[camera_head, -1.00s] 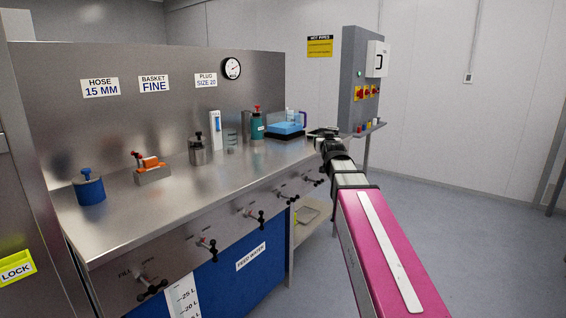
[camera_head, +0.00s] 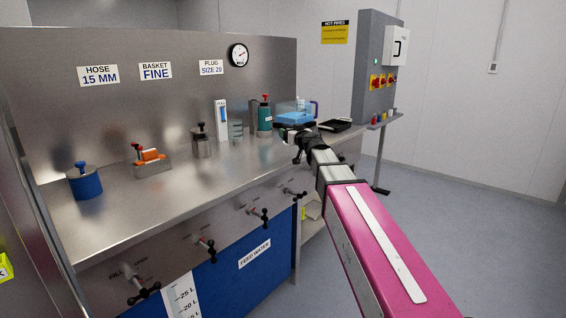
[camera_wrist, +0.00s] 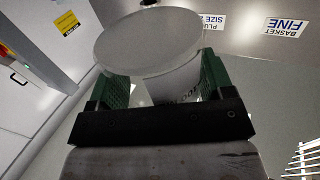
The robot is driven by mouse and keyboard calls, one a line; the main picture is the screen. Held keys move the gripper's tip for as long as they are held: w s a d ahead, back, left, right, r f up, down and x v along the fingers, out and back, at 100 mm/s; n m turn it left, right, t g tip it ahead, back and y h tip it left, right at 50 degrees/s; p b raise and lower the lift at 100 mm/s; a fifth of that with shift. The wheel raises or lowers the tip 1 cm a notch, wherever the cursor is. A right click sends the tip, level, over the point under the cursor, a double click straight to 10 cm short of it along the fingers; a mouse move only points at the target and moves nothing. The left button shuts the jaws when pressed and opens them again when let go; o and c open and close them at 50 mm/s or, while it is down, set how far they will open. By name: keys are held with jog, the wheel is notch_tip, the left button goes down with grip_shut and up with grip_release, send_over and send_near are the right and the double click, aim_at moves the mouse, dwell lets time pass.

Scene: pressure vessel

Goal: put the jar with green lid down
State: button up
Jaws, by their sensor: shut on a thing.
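My gripper (camera_wrist: 162,85) is shut on a pale, round jar (camera_wrist: 150,42) in the wrist view, with a green finger pad on each side of it. The jar's wide, flat grey-white end faces the wrist camera, and part of some dark lettering shows on its side. No green lid shows; the jar's far end is hidden. In the head view my gripper (camera_head: 298,133) is over the right part of the steel counter (camera_head: 225,178), in front of a blue-topped container. I cannot make out the jar there or tell its height above the counter.
A teal bottle with a red top (camera_head: 264,115), a steel canister (camera_head: 202,142) and a blue-topped clear container (camera_head: 296,117) stand near my gripper. A black tray (camera_head: 336,126) lies to its right. An orange-handled block (camera_head: 151,162) and blue pot (camera_head: 84,182) stand left. The counter's front is clear.

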jog(key=s+a+r+n+g+y, duration=0.1)
jog(key=a+n+g+y, duration=0.15)
jog(key=a, duration=0.45)
jog(key=s+a+r+n+g+y, duration=0.1)
jog(key=a+r+n+g+y, duration=0.15)
jog(key=a, duration=0.45)
jog(key=shift+y, duration=0.4)
jog(key=w+d+f, duration=0.1)
jog(key=d+f, duration=0.1)
jog(key=d, duration=0.1)
jog(key=w+d+f, duration=0.1)
jog(key=d+f, duration=0.2)
jog(key=d, duration=0.1)
jog(key=w+d+f, duration=0.1)
jog(key=d+f, duration=0.1)
jog(key=d, duration=0.1)
jog(key=shift+w+d+f, duration=0.2)
jog(key=shift+d+f, duration=0.1)
jog(key=shift+f, duration=2.05)
jog(key=shift+f, duration=0.15)
jog(key=o, duration=1)
jog(key=v, duration=1.2)
jog(key=shift+s, duration=0.1)
